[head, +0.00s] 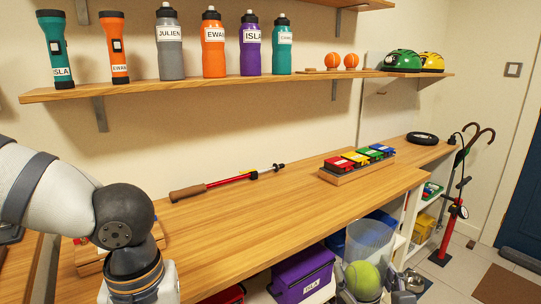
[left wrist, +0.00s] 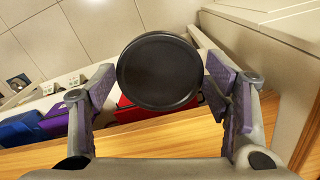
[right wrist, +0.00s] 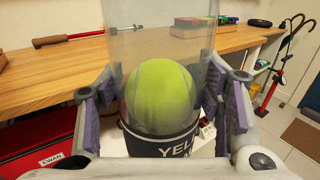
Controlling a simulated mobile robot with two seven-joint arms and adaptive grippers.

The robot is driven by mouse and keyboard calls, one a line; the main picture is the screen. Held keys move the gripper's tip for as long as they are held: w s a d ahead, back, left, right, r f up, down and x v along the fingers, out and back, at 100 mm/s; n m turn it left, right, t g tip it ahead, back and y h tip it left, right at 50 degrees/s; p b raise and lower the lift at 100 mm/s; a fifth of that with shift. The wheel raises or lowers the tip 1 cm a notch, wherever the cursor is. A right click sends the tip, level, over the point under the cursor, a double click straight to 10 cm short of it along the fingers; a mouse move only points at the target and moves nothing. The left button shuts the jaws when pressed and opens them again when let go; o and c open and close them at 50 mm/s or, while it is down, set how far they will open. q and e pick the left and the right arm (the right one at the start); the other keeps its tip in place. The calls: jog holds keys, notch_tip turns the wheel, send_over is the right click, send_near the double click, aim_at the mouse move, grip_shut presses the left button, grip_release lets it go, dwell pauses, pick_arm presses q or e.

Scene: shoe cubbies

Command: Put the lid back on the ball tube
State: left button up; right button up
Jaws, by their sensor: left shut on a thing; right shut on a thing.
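The ball tube (head: 368,242) is clear, with a yellow-green tennis ball (head: 362,280) inside. It stands roughly upright in front of the bench at the lower right of the head view. My right gripper (right wrist: 163,100) is shut around the tube (right wrist: 160,35). A dark label band reading "YEL" (right wrist: 160,145) shows below the ball. The black round lid (left wrist: 159,71) shows face-on in the left wrist view, between the fingers of my left gripper (left wrist: 160,88), which is shut on it. In the head view the left arm is at lower left, its fingertips out of frame. The lid is apart from the tube.
The wooden bench (head: 250,225) holds a red pump-like tool (head: 215,183) and a rack of coloured boxes (head: 357,160). A shelf (head: 200,88) with bottles and torches is above. A purple ISLA bin (head: 303,275) is under the bench. The bench middle is clear.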

aim_at(375, 295)
pick_arm(q)
jog(key=a+f+m, duration=0.2)
jog(key=m, duration=0.1)
jog(key=shift+w+a, duration=0.15)
jog(key=shift+w, duration=0.2)
pick_arm(e)
jog(key=shift+h, duration=0.3)
jog(key=s, duration=0.1)
jog(key=s+d+f, duration=0.1)
jog(key=s, duration=0.2)
jog(key=shift+d+f, duration=0.15)
jog(key=shift+f, duration=0.05)
jog(key=s+a+f+n+g+y, duration=0.1)
jog(key=a+n+g+y, duration=0.3)
jog(key=a+n+y, duration=0.3)
jog(key=a+y, duration=0.4)
jog(key=a, duration=0.1)
jog(key=shift+s+a+f+n+y, duration=0.3)
jog(key=shift+a+f+n, duration=0.1)
pick_arm(q)
jog(key=w+d+r, duration=0.4)
jog(key=w+r, duration=0.1)
jog(key=w, duration=0.1)
jog(key=s+d+r, duration=0.1)
jog(key=d+r, duration=1.3)
jog(key=d, duration=0.4)
jog(key=shift+m, duration=0.4)
